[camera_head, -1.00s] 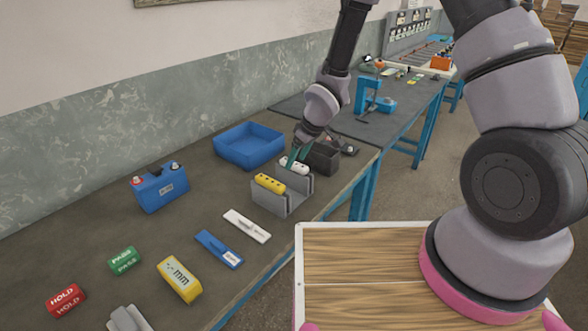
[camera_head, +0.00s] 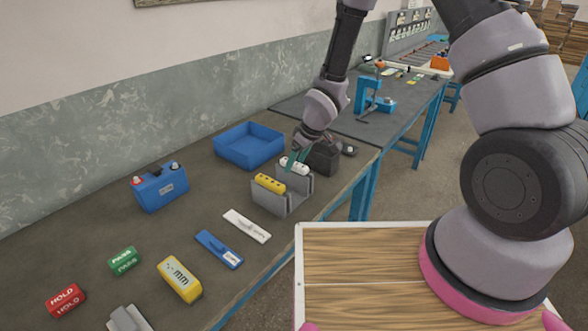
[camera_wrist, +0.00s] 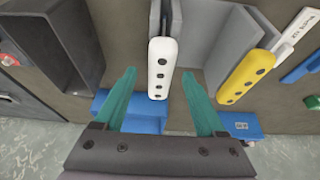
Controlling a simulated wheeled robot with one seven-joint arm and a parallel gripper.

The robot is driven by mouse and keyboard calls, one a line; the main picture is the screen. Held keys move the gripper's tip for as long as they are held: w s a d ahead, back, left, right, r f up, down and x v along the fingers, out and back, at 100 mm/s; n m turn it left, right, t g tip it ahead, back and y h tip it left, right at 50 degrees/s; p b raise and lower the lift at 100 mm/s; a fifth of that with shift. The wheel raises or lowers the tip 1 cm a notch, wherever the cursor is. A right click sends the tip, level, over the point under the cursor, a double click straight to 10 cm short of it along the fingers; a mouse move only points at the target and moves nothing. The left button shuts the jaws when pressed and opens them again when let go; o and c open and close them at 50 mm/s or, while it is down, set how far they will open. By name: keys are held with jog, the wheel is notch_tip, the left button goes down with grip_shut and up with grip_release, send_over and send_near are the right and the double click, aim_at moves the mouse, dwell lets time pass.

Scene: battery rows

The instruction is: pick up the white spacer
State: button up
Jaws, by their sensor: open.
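The white spacer (camera_wrist: 162,68) is a rounded bar with dark holes. It lies across the grey slotted holder (camera_wrist: 222,38); in the head view the spacer (camera_head: 294,165) sits at the holder's far end. A yellow spacer (camera_head: 270,183) lies across the same holder, nearer the camera, and shows at right in the wrist view (camera_wrist: 247,78). My gripper (camera_wrist: 158,82) is open, with teal fingers on either side of the white spacer's near end, apart from it. In the head view my gripper (camera_head: 299,158) is at the white spacer and partly covers it.
A dark open box (camera_head: 323,157) stands close behind the holder. A blue tray (camera_head: 248,147) and a blue battery (camera_head: 160,187) stand towards the wall. A white strip (camera_head: 247,226), a blue tool (camera_head: 219,249) and a yellow block (camera_head: 179,279) lie nearer the camera.

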grip_shut()
notch_tip(320, 180, up, 18)
dwell(2.0)
